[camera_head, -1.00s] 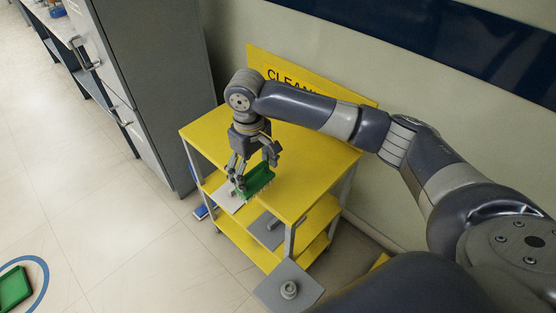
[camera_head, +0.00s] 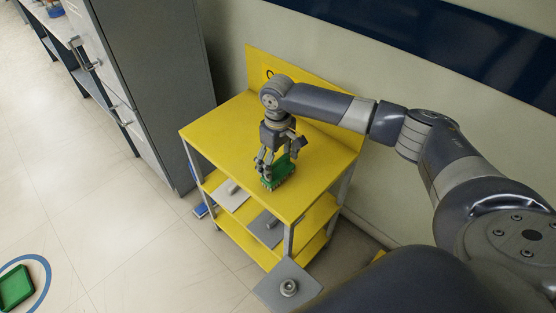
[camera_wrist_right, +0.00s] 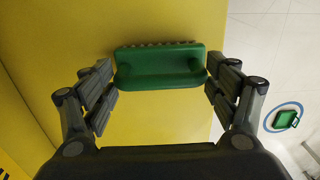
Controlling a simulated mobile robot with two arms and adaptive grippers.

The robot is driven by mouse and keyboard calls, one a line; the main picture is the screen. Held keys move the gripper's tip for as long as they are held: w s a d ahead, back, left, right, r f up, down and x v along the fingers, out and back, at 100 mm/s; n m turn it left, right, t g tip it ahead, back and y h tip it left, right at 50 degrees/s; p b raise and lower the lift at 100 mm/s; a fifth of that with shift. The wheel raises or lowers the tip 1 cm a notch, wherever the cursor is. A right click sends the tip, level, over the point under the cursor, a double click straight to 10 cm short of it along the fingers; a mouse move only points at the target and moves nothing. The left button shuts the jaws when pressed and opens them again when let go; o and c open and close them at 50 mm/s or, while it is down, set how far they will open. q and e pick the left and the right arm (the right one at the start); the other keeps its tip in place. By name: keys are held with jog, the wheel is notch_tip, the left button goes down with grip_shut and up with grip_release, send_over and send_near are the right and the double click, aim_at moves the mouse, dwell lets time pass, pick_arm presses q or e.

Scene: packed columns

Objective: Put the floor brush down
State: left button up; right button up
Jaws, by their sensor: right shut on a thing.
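The green floor brush (camera_head: 282,172) is in my right gripper (camera_head: 269,170), over the yellow top of the cart (camera_head: 222,130), near its front edge. In the right wrist view the brush (camera_wrist_right: 160,68) lies between the two fingers, one at each end, with a row of pale bristles along its far side. The yellow surface fills most of the view behind it. I cannot tell whether the brush touches the top. My left gripper is not in view.
The cart top around the brush is clear. Grey plates with knobs (camera_head: 288,287) stick out from the cart's lower levels. A grey cabinet (camera_head: 150,80) stands to the left and a wall behind. A green tray (camera_head: 15,287) lies in a blue ring on the floor.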

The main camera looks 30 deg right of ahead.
jog(key=o, duration=0.9)
jog(key=shift+f, duration=0.1)
jog(key=shift+o, duration=0.2)
notch_tip(320, 180, up, 12)
jog(key=b, duration=0.1)
dwell(0.3)
